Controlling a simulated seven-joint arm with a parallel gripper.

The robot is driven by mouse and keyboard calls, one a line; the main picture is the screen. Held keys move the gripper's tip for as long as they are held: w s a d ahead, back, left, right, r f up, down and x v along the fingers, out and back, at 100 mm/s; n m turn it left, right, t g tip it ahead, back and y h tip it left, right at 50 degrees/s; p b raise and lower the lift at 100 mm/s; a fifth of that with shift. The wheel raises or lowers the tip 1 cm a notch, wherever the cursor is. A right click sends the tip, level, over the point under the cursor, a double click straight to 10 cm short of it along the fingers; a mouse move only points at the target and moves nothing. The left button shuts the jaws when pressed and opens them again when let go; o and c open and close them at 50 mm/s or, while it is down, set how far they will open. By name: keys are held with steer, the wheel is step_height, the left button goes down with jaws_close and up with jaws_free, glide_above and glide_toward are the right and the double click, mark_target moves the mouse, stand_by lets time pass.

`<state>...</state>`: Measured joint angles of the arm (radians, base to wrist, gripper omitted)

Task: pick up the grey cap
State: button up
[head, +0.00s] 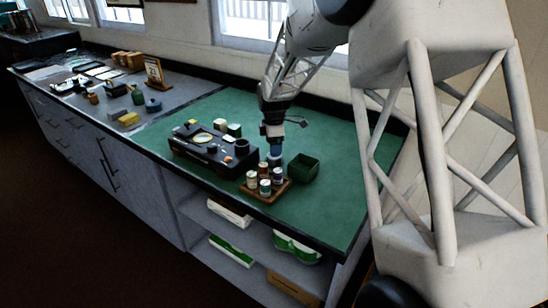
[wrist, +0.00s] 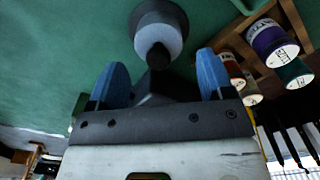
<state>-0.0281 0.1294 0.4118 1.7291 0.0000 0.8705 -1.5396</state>
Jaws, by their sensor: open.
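My gripper (head: 275,148) points down over the green mat, just behind the rack of spools. In the wrist view my gripper (wrist: 162,80) shows two blue fingers set wide apart, with nothing held between them. A grey round piece with a dark wider rim, which looks like the grey cap (wrist: 172,40), stands on the mat just beyond the fingertips, roughly in line with the gap. A dark rounded part overlaps its middle. In the head view the cap is hard to tell apart from the fingers.
A wooden rack (head: 283,188) of labelled spools stands close by; it also shows in the wrist view at right. A dark green open box (head: 303,167) is to the right. A black case (head: 185,148) with small items lies left. The mat's front is clear.

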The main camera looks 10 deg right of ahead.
steer(key=shift+w+d+f, duration=0.1)
steer(key=shift+f, duration=2.1)
steer(key=c, duration=0.8)
steer(key=shift+o, duration=0.2)
steer(key=shift+r, duration=0.1)
steer(key=shift+r, duration=4.9)
steer(key=a+r, duration=0.6)
steer(key=a, duration=0.5)
steer(key=shift+w+r, duration=0.15)
steer(key=shift+w, duration=0.2)
